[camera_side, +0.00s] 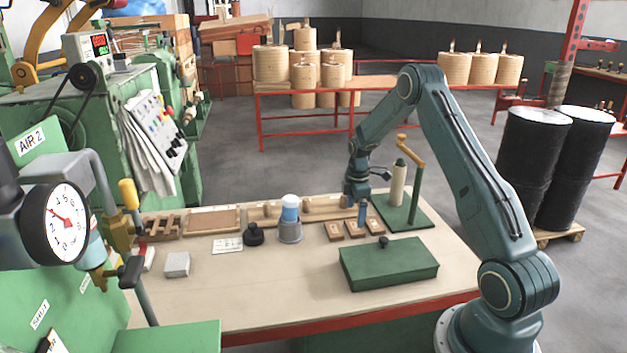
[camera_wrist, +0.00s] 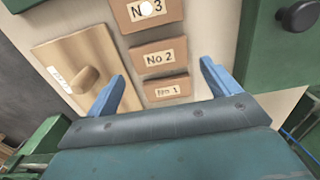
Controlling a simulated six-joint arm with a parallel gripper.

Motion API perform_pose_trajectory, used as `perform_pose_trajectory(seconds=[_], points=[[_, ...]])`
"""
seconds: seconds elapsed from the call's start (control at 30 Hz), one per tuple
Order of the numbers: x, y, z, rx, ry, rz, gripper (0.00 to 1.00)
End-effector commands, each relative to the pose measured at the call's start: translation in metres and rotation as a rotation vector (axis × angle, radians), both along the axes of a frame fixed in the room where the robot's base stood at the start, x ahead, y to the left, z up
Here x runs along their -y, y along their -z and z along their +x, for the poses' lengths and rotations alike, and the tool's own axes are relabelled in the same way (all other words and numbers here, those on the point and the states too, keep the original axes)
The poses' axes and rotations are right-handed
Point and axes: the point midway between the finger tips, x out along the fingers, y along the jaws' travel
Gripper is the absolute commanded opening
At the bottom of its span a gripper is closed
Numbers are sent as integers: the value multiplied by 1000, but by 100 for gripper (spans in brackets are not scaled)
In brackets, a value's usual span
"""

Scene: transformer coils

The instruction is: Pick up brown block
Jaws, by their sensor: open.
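Three small brown blocks sit in a row on the bench: a left one (camera_side: 334,231), a middle one (camera_side: 354,230) and a right one (camera_side: 376,226) in the side view. In the wrist view they carry white labels: No 3 (camera_wrist: 126,14), No 2 (camera_wrist: 140,57) and No 1 (camera_wrist: 182,88). My gripper (camera_side: 362,211) points down over the right part of the row. In the wrist view its blue fingers stand wide apart and empty, with the No 1 and No 2 blocks showing between the tips (camera_wrist: 162,69). The exact height above the blocks is hard to tell.
A green box (camera_side: 388,266) with a black knob stands in front of the row. A green stand (camera_side: 414,190) with a pale roll is behind right. The front left bench top (camera_side: 240,285) is clear.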

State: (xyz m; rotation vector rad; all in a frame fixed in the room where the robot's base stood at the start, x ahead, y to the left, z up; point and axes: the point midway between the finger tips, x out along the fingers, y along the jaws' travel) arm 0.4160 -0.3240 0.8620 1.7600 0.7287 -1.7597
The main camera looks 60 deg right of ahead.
Motion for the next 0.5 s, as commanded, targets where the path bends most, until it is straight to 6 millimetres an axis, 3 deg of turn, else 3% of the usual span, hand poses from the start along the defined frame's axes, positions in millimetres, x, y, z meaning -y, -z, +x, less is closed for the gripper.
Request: perform_pose_trajectory(seconds=[0.5], points=[[1, 47, 0, -1, 1, 1, 88]])
